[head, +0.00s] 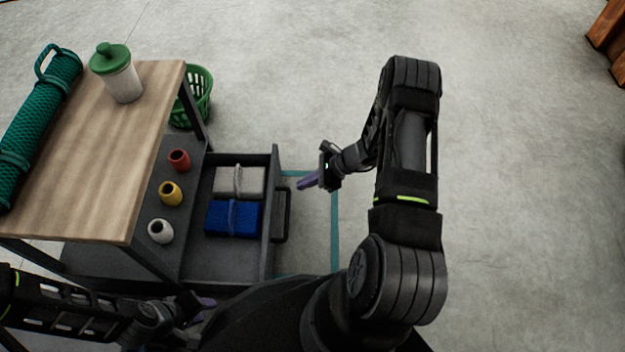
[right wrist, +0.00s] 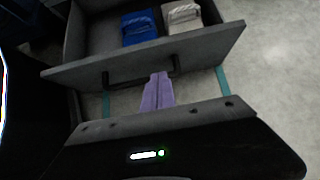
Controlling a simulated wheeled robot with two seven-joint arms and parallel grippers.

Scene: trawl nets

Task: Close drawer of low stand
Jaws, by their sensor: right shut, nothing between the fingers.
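The low stand (head: 100,190) has a wooden top and a dark lower part. Its drawer (head: 262,163) is pulled out to the right and holds a grey folded bundle (head: 238,181) and a blue one (head: 232,218). The drawer's dark bar handle (head: 284,215) is on its front panel. My right gripper (head: 308,181) is shut and empty, out in front of the drawer front near the handle. In the right wrist view its purple fingers (right wrist: 157,92) point at the drawer front (right wrist: 150,62). My left gripper (head: 205,304) is at the lower left, partly hidden, beside the stand's near side.
A green-lidded jar (head: 118,75) and a rolled green net (head: 40,125) are on the stand's top. Red, yellow and white spools stand beside the drawer. A green basket (head: 192,98) is behind. Teal lines mark the floor; the floor to the right is clear.

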